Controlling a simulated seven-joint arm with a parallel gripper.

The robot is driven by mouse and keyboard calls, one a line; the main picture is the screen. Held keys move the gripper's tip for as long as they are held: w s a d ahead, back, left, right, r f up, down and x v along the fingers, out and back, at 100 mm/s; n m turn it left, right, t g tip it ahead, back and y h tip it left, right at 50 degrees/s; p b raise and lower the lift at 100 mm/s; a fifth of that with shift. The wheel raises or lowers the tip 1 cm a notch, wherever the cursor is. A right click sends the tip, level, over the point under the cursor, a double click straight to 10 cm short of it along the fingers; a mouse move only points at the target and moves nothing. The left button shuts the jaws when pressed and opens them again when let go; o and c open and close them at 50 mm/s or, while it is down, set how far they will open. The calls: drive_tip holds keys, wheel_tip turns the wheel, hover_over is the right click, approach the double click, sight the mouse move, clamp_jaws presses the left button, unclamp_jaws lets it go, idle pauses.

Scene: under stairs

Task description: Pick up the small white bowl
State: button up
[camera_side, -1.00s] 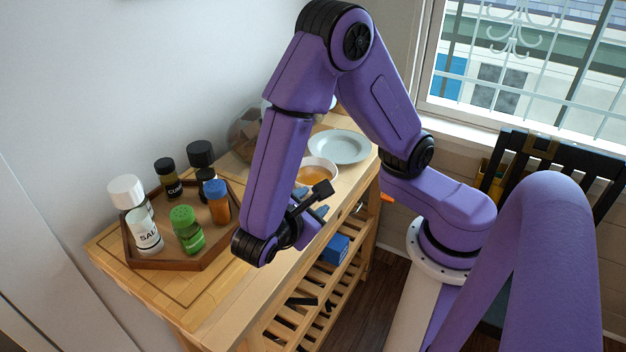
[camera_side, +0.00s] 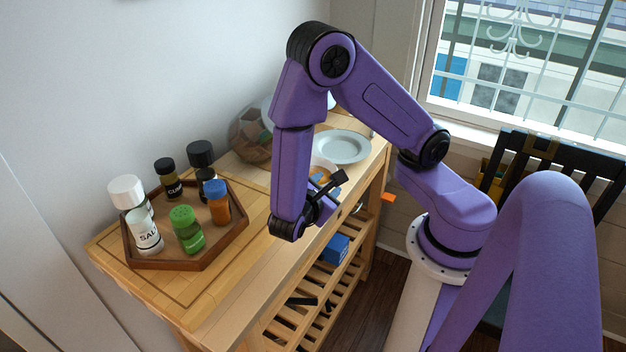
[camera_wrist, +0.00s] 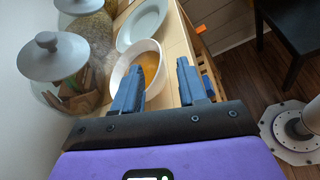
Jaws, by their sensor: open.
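The small white bowl (camera_wrist: 152,46) shows in the wrist view, just beyond my left finger, with an amber-brown inside. In the side view the bowl (camera_side: 331,164) is partly hidden behind my gripper and arm. It stands upright on the wooden cart top. My gripper (camera_wrist: 163,85) is open and empty, with its two blue fingers apart. The left finger overlaps the near edge of the bowl in the wrist view; I cannot tell whether they touch. The right finger is off to the right of the bowl. In the side view my gripper (camera_side: 325,184) is at the cart's front edge.
A pale plate (camera_side: 342,147) lies behind the bowl. A glass jar with a grey lid (camera_wrist: 60,60) stands left of it. A wooden hexagonal tray (camera_side: 232,246) with several spice bottles is at the left. Bare cart top (camera_side: 262,225) lies between tray and gripper.

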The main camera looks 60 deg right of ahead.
drive_tip(key=shift+x, duration=2.85)
drive_tip(key=shift+w+a+f, duration=0.1)
drive_tip(key=shift+w+f, duration=0.05)
clamp_jaws()
